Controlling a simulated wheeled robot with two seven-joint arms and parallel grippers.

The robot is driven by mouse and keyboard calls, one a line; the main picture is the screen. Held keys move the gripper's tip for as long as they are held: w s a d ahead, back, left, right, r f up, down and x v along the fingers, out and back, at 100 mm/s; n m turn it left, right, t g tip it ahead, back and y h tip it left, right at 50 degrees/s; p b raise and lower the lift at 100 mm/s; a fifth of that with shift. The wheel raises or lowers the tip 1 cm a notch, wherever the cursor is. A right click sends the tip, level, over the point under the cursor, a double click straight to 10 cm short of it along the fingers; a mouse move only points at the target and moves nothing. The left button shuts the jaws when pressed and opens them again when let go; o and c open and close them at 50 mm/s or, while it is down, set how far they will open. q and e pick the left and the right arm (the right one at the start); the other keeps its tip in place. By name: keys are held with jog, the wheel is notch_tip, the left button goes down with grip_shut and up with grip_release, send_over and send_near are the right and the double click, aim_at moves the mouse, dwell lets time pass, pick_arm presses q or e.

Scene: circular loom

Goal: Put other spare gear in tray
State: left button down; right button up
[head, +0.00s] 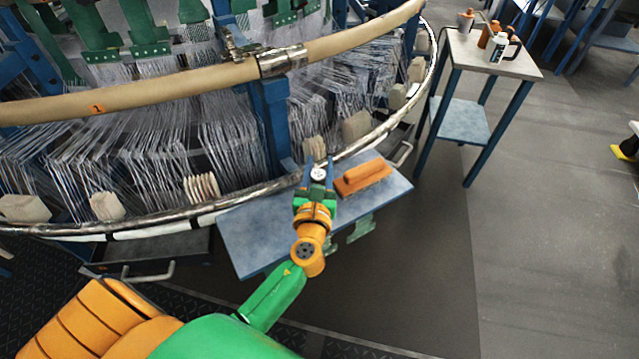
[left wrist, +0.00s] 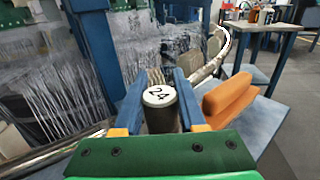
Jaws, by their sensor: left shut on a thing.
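My left gripper (head: 317,170) is shut on a dark cylinder with a white round top, which I take for the spare gear (head: 318,174). In the left wrist view the gear (left wrist: 158,97) sits upright between the two blue fingers, its top marked 24. The gripper is over the blue-grey shelf (head: 255,238) by the loom's rim; I cannot tell its height. An orange, long, low piece (head: 363,177) lies on the shelf just right of the gripper, also seen in the left wrist view (left wrist: 230,101). I cannot tell whether it is the tray. My right gripper is not in view.
The loom's metal rim (head: 428,85) and tan ring (head: 180,84) curve close beyond the gripper, with dense threads behind. A side table (head: 515,66) at upper right holds bottles and a mug.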

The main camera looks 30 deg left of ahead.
aim_at(319, 177)
pick_arm(q)
jog(key=f+b, duration=0.1)
jog(key=f, duration=0.1)
jog(key=f+b, duration=0.1)
jog(key=f, duration=0.1)
jog(key=shift+w+a, duration=0.15)
jog(key=shift+w, duration=0.05)
jog(key=shift+r, duration=0.25)
jog(key=shift+f, duration=0.1)
jog(key=shift+c, duration=2.4)
grip_release()
